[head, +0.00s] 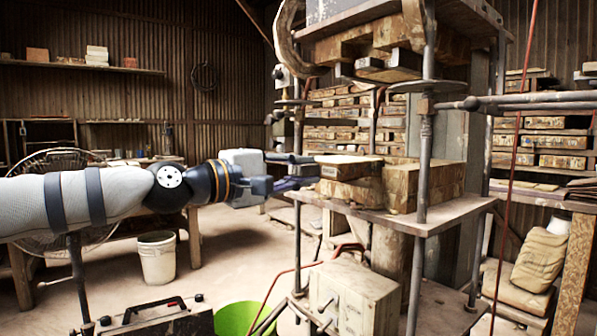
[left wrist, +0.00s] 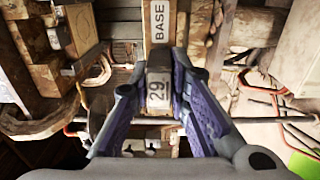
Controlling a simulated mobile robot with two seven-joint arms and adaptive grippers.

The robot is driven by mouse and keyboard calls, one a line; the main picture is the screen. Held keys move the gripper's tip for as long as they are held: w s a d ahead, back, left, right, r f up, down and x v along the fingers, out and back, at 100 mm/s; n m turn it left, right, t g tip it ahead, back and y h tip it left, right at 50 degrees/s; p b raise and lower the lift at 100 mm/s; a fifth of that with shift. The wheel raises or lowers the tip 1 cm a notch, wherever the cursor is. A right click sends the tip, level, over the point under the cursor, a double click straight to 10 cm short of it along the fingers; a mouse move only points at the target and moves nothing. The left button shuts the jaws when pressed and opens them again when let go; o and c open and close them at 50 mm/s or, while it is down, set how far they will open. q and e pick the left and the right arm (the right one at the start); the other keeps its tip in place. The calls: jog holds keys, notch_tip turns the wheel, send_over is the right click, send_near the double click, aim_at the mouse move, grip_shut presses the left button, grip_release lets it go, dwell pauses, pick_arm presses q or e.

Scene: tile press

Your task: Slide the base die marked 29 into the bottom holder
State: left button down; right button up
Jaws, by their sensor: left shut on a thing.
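The base die (left wrist: 158,62) is a narrow block with a pale label reading 29 and BASE in the left wrist view. My left gripper (left wrist: 158,100) is shut on its near end, a purple finger on each side. In the head view my left gripper (head: 300,176) reaches in from the left at the press's lower plate. A pale-topped slab (head: 345,159), apparently the die, extends rightward from the fingertips over wooden blocks. The bottom holder appears to be these worn wooden blocks (head: 440,184) on the plate; the die's far end and seating are unclear. My right gripper is not in view.
The press has upright metal rods (head: 424,150) and upper wooden blocks (head: 388,66) above the gap. The lower plate (head: 440,216) has a bare front edge. A white bucket (head: 157,257) and a green tub (head: 240,318) stand on the floor.

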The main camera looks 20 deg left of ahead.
aim_at(319, 167)
pick_arm(q)
jog(key=shift+r, duration=0.2)
jog(key=shift+w+d, duration=0.35)
jog(key=shift+w, duration=0.15)
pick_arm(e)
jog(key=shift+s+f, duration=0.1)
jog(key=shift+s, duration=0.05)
pick_arm(q)
jog(key=shift+w+d, duration=0.3)
jog(key=shift+w, duration=0.1)
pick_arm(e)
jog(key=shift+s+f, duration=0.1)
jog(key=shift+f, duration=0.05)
pick_arm(q)
jog(key=shift+b, duration=0.3)
jog(key=shift+x, duration=0.8)
jog(key=shift+w+d, duration=0.1)
jog(key=shift+d, duration=0.05)
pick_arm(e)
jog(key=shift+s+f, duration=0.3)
pick_arm(q)
jog(key=shift+w+b, duration=0.1)
jog(key=shift+b, duration=0.2)
